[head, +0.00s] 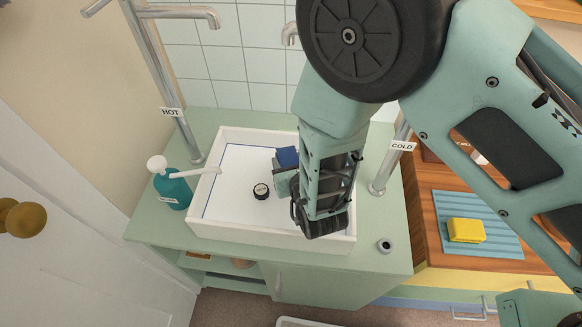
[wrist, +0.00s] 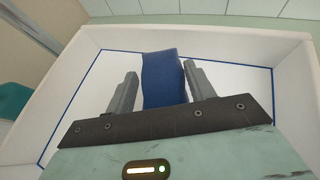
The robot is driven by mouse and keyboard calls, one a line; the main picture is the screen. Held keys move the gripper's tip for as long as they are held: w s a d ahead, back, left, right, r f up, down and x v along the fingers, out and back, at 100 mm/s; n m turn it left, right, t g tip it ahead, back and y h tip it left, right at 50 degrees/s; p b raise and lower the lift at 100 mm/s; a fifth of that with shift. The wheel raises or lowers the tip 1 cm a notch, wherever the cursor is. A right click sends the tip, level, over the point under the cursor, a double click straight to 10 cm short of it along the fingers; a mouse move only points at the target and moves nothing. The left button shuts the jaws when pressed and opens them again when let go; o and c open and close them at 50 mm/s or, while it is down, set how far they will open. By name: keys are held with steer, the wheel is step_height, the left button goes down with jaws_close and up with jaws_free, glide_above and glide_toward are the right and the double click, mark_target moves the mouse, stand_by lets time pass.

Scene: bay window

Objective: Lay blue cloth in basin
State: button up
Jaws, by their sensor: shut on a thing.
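The blue cloth (head: 287,157) is a folded dark blue piece between the fingers of my gripper (head: 286,172). In the wrist view the blue cloth (wrist: 163,80) stands up between the two grey fingers of my gripper (wrist: 161,78), which are shut on it. The basin (head: 255,233) is white and rectangular, with a blue line around its floor. My gripper and the cloth are over the right part of the basin, inside its walls as seen in the wrist view (wrist: 245,42). I cannot tell whether the cloth touches the floor. My arm hides the basin's right part.
A teal bottle (head: 172,189) with a white top stands at left. The HOT tap (head: 172,100) and COLD tap (head: 381,180) flank the basin. A yellow sponge (head: 466,230) lies on a striped blue mat (head: 449,208).

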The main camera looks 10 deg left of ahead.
steer(key=shift+f, duration=1.65)
steer(key=shift+f, duration=0.1)
steer(key=o, duration=1.2)
steer(key=shift+c, duration=0.2)
